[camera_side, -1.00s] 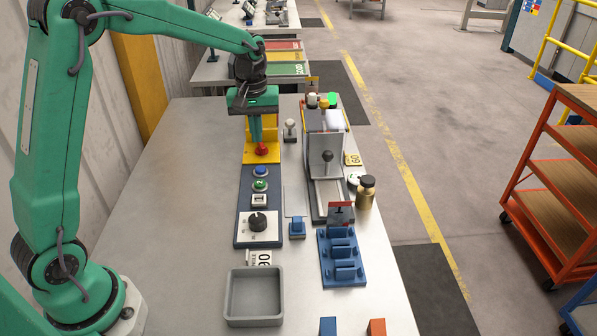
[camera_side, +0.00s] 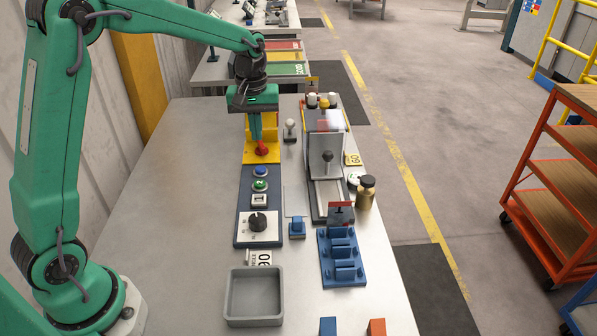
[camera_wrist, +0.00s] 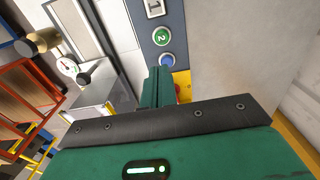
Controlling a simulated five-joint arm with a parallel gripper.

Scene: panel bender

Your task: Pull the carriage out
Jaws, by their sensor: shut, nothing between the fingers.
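The carriage (camera_side: 326,160) is a grey upright block with a black ball knob (camera_side: 327,156) on its front. It stands at the far end of a slide with a pale rail (camera_side: 329,195). My gripper (camera_side: 257,138) is left of the carriage, apart from it. Its green fingers are together and empty, pointing down at a red button (camera_side: 262,148) on a yellow block (camera_side: 262,157). Whether they touch the button is unclear. In the wrist view the fingers (camera_wrist: 158,84) partly hide the yellow block, and the knob (camera_wrist: 84,79) shows to their left.
A dark control panel (camera_side: 258,215) with buttons and a dial lies nearer the camera. A white-topped post (camera_side: 290,130) stands between my gripper and the carriage. A brass weight (camera_side: 366,192) is right of the slide. A blue rack (camera_side: 342,258) and grey tray (camera_side: 254,297) sit nearer.

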